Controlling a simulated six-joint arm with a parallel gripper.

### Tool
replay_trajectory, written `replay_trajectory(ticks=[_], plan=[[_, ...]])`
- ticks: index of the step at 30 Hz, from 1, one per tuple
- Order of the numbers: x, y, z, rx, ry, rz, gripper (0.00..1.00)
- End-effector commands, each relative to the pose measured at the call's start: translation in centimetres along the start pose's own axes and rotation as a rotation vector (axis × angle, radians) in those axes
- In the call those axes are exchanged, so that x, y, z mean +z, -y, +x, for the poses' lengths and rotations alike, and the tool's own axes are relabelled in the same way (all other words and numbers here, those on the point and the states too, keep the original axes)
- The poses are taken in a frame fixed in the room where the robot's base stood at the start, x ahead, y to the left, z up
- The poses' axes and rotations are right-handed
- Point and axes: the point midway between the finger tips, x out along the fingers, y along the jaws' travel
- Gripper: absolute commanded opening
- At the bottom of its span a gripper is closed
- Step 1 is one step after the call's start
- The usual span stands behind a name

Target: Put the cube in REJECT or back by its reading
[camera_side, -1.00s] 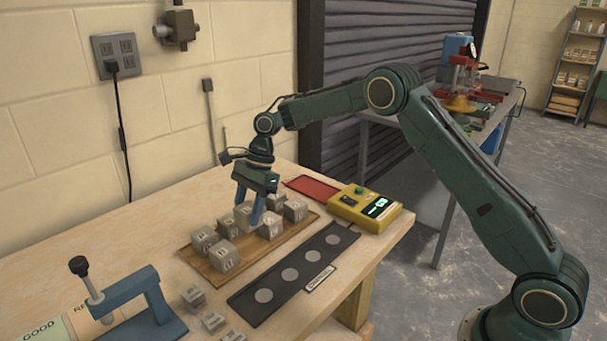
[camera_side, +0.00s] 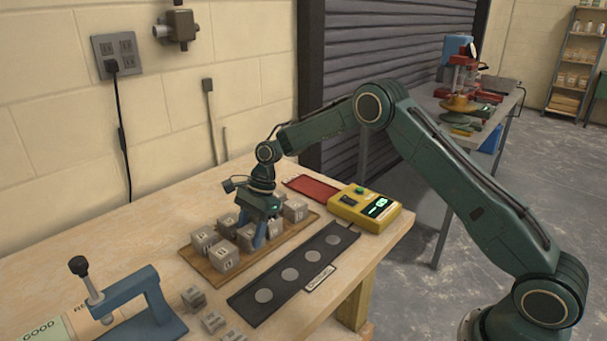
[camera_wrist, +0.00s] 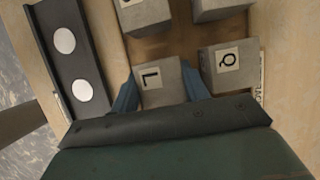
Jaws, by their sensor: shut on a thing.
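My gripper (camera_side: 260,240) is down among the grey cubes on the wooden board. Its blue fingers are shut on a grey cube marked L (camera_wrist: 158,80), which shows in the wrist view with a finger on each side. In the side view the fingers largely hide this cube. A cube marked Q (camera_wrist: 229,67) sits beside it. A yellow meter (camera_side: 352,208) with a lit display stands at the right of the table; its reading is too small to make out. At the lower left, a panel (camera_side: 42,330) reads GOOD, with a partly hidden label beginning RE.
Several other cubes (camera_side: 205,239) crowd the wooden board (camera_side: 192,262) around my gripper. A dark strip with pale discs (camera_side: 262,312) lies in front. A red tray (camera_side: 315,188) lies behind the meter. A blue clamp-like stand (camera_side: 150,290) and loose small blocks (camera_side: 193,297) are at front left.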

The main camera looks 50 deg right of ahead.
Motion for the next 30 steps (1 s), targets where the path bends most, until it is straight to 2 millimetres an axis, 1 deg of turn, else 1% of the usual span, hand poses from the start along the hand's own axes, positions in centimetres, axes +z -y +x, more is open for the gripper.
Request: replay_trajectory(ticks=[10, 11, 12, 14, 25, 30], plan=[[-0.1, 0.0, 0.2, -0.001, 0.000, -0.001, 0.10], [-0.1, 0.0, 0.3, 0.001, 0.000, 0.000, 0.47], [-0.1, 0.0, 0.2, 0.000, 0.000, -0.001, 0.55], [-0.1, 0.0, 0.2, 0.000, 0.000, 0.000, 0.67], [-0.1, 0.0, 0.1, 0.000, 0.000, 0.000, 0.67], [0.0, 0.1, -0.8, -0.002, 0.000, 0.001, 0.67]])
